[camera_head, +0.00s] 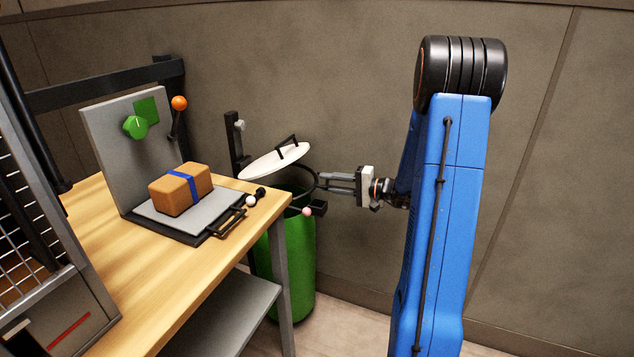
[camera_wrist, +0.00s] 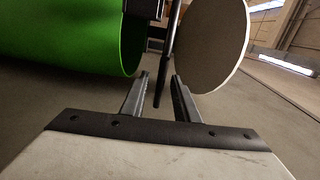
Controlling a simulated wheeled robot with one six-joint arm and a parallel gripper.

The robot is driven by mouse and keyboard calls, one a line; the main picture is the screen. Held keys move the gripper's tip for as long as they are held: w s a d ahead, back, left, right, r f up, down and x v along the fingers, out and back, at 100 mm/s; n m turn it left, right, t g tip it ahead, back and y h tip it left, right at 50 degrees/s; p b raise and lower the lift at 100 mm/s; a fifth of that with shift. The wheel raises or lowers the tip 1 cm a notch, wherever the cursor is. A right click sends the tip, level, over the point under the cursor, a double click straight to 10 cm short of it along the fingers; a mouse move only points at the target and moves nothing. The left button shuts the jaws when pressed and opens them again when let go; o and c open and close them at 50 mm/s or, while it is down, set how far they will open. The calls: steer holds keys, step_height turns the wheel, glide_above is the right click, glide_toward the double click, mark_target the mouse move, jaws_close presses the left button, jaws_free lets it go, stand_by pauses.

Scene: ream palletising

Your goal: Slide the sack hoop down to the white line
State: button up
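The black sack hoop (camera_head: 311,172) sits at the mouth of the green sack (camera_head: 300,255), beside the table, under a tilted white lid (camera_head: 272,161). My gripper (camera_head: 322,183) is at the hoop's right side. In the wrist view, my gripper's fingers (camera_wrist: 160,78) stand apart, with a black bar (camera_wrist: 172,55), seemingly the hoop's rim, passing between them. A gap shows to the left finger. The green sack (camera_wrist: 70,35) is at left there and the lid (camera_wrist: 212,45) at right. A dark post (camera_head: 232,135) with a grey knob stands behind the lid. I cannot make out the white line.
The wooden table (camera_head: 120,270) holds a grey plate scale with a brown parcel (camera_head: 181,189) banded in blue. A black handle (camera_head: 228,222) juts at its front edge. A pink ball (camera_head: 306,211) is near the sack's mouth. The wall is close behind.

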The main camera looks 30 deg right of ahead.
steer(key=shift+x, duration=2.35)
steer(key=shift+c, duration=0.3)
